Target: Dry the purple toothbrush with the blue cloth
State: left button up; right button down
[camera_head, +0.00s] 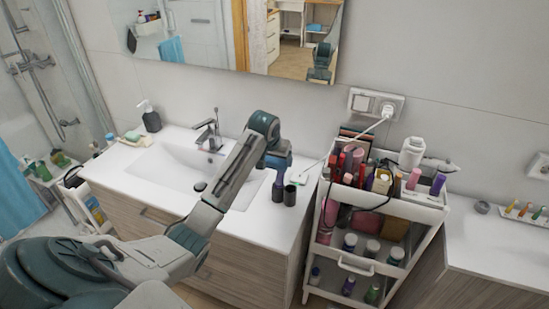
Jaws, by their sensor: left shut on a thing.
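My left gripper (278,174) points down over the right part of the washbasin counter, right of the basin. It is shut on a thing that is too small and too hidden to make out. A dark cylinder (278,192) shows directly below its tip, and a second dark cup (290,196) stands just right of it. I cannot tell whether the gripper touches the first one. I cannot pick out a purple toothbrush. A blue cloth (17,185) hangs at the far left, but I cannot tell if it is the task's cloth. My right gripper is not in view.
A white cart (428,212) crowded with cosmetics stands right of the counter. A soap dispenser (149,118) and a faucet (208,132) stand at the back. A small tray (512,216) with several coloured items is at the far right. My left arm crosses the basin.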

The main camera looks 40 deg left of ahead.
pick_arm(q)
jog(key=shift+w+d, duration=0.15)
jog(key=shift+d, duration=0.6)
jog(key=shift+a, duration=0.6)
jog(key=shift+s+a+f, duration=0.1)
jog(key=shift+s+a, duration=0.15)
jog(key=shift+a, duration=0.25)
jog(key=shift+w+d, duration=0.25)
jog(key=shift+d, duration=0.85)
jog(key=shift+s+a, duration=0.15)
jog(key=shift+a, duration=0.4)
jog(key=shift+s+a, duration=0.15)
jog(key=shift+a, duration=0.4)
jog(key=shift+w+d, duration=0.15)
jog(key=shift+d, duration=0.4)
jog(key=shift+w+d, duration=0.15)
jog(key=shift+d, duration=0.4)
jog(key=shift+s+a, duration=0.1)
jog(key=shift+a, duration=0.5)
jog(key=shift+s+a, duration=0.15)
jog(key=shift+a, duration=0.4)
jog(key=shift+w+d, duration=0.25)
jog(key=shift+d, duration=0.9)
jog(key=shift+s+a, duration=0.25)
jog(key=shift+a, duration=0.9)
jog(key=shift+d, duration=0.35)
jog(key=shift+w+d, duration=0.25)
jog(key=shift+d, duration=0.55)
jog(key=shift+r, duration=3.5)
